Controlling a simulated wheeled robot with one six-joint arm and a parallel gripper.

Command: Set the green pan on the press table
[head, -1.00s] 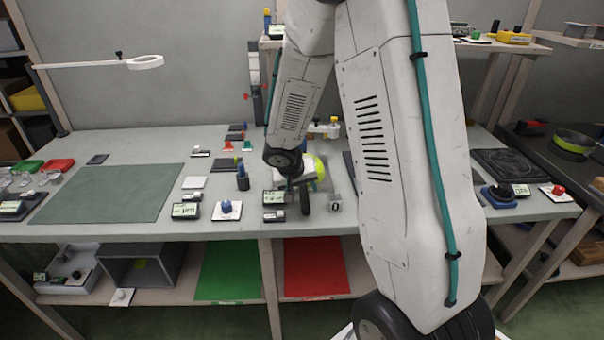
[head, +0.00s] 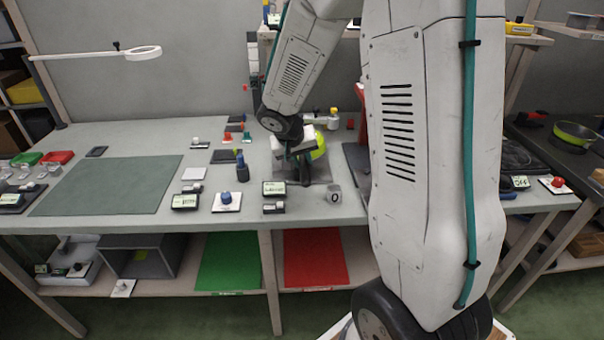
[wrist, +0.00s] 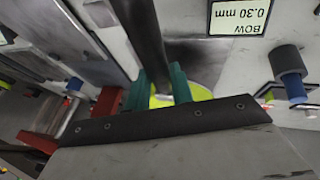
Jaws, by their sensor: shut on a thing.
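My gripper (head: 300,158) is above the middle of the long grey-green table in the head view. In the wrist view its teal fingers (wrist: 158,84) are shut on the dark handle (wrist: 146,35) of a yellow-green pan. A bright piece of this green pan (head: 319,147) shows just behind and right of my gripper in the head view. My gripper hides much of it, and I cannot tell whether it touches the surface below. The press table is not clearly identifiable; a red upright part (head: 361,105) is partly hidden by my arm.
A BOW 0.30 mm display (wrist: 240,17) and a blue-black knob (wrist: 288,70) are near the pan. Another green-rimmed pan (head: 574,133) sits on the dark surface at right. The green mat (head: 105,185) at left is bare.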

